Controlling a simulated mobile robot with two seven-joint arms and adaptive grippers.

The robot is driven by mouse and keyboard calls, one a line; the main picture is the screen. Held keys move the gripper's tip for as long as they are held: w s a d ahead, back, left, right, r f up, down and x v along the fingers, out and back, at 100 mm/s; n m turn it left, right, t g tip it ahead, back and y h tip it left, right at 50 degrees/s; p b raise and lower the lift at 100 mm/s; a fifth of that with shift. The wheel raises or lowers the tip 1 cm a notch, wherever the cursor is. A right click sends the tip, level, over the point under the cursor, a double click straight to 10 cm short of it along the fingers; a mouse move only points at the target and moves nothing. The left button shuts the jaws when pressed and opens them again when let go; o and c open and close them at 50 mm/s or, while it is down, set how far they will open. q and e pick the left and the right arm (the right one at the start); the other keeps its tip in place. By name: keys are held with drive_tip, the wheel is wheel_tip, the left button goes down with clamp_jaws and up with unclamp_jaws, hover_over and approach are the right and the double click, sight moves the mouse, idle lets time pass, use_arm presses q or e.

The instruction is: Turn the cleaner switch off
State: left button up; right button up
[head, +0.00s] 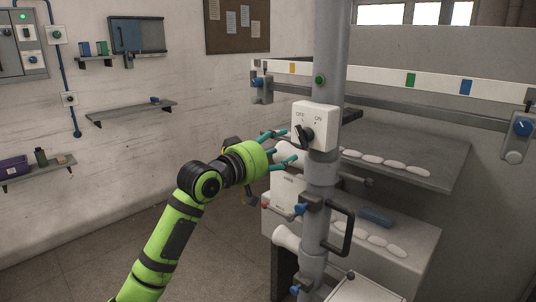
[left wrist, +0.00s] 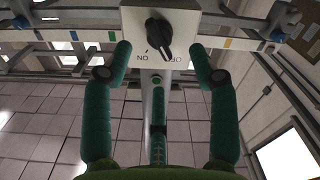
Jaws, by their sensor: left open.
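The cleaner switch is a white box (head: 323,112) with a black rotary knob (head: 304,134), mounted on a grey vertical post. OFF is printed at upper left and ON at upper right in the head view. I cannot clearly tell which mark the knob points to. My left gripper (head: 290,147) is open, its teal fingers reaching toward the box from the left. In the left wrist view the box (left wrist: 205,20) is upside down, and the knob (left wrist: 159,38) lies between the two spread fingertips (left wrist: 161,52), apparently untouched. My right gripper is not in view.
The grey post (head: 318,215) carries blue-knobbed clamps and a dark handle (head: 341,230) below the switch. Behind it are a grey shelf (head: 440,150) and a lower machine body (head: 400,235) with white oval pieces. Open floor lies left of the post.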

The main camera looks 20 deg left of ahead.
use_arm(q)
drive_tip(key=v, duration=0.4)
drive_tip(key=shift+d, duration=0.1)
drive_tip(key=shift+f, duration=0.1)
